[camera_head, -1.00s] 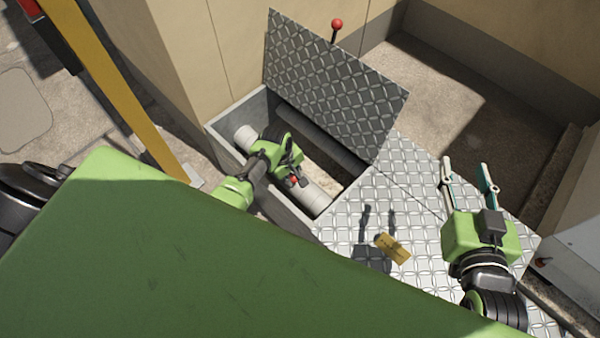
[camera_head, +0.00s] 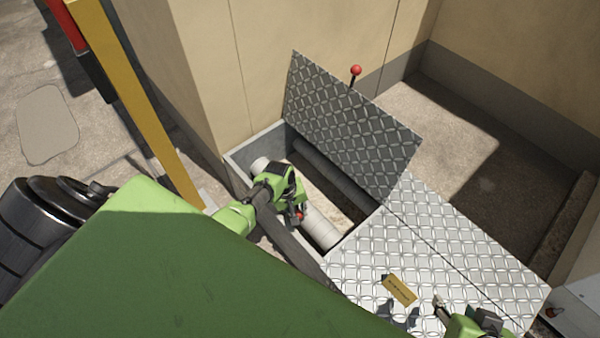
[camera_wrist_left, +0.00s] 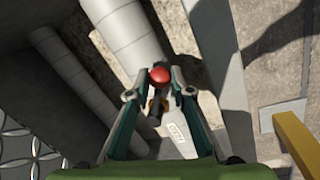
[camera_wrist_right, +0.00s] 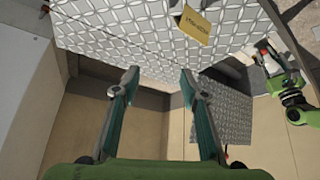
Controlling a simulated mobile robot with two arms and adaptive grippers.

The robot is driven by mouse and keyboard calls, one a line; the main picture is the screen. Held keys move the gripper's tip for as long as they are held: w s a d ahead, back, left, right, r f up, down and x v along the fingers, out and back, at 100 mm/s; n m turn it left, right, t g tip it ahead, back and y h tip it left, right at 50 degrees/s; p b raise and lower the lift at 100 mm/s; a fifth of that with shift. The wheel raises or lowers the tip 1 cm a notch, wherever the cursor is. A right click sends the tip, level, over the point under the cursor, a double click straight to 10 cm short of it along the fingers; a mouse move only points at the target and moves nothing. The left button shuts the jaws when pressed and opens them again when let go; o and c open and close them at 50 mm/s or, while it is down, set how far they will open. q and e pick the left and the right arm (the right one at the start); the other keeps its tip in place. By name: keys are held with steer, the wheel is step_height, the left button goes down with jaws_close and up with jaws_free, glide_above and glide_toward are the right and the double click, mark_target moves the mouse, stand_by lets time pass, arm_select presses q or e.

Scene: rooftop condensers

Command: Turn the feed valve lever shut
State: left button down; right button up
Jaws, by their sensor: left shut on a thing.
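The feed valve lever shows as a red knob (camera_head: 300,216) in the open floor pit, beside a pale pipe (camera_head: 321,230). In the left wrist view the red knob (camera_wrist_left: 160,76) sits between the fingertips of my left gripper (camera_wrist_left: 160,88), which is shut on it. A small white label (camera_wrist_left: 177,133) shows just below it. The valve body is mostly hidden by my gripper. My right gripper (camera_wrist_right: 160,78) is open and empty. In the head view it is at the bottom right, partly cut off, above the tread plate.
The pit's raised hatch lid (camera_head: 350,125) stands tilted open, with a red-topped rod (camera_head: 356,71) behind it. Tread plate (camera_head: 450,250) with a yellow tag (camera_head: 400,289) lies to the right. A yellow post (camera_head: 135,100) and beige wall (camera_head: 200,80) stand close by.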

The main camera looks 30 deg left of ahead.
arm_select(q)
steer(key=shift+s+a+m, duration=0.15)
steer(key=shift+a+m, duration=0.05)
steer(key=shift+m, duration=0.1)
arm_select(e)
steer(key=shift+s+d+f+g, duration=0.15)
steer(key=shift+s+f+g, duration=0.1)
steer(key=shift+s, duration=0.25)
steer(key=shift+s+d+f+g, duration=0.15)
steer(key=shift+s+g, duration=0.1)
steer(key=shift+s, duration=0.2)
arm_select(q)
steer(key=c, duration=1.8)
jaws_free()
steer(key=shift+r, duration=0.1)
step_height(320, 180, up, 10)
steer(key=shift+f, duration=0.1)
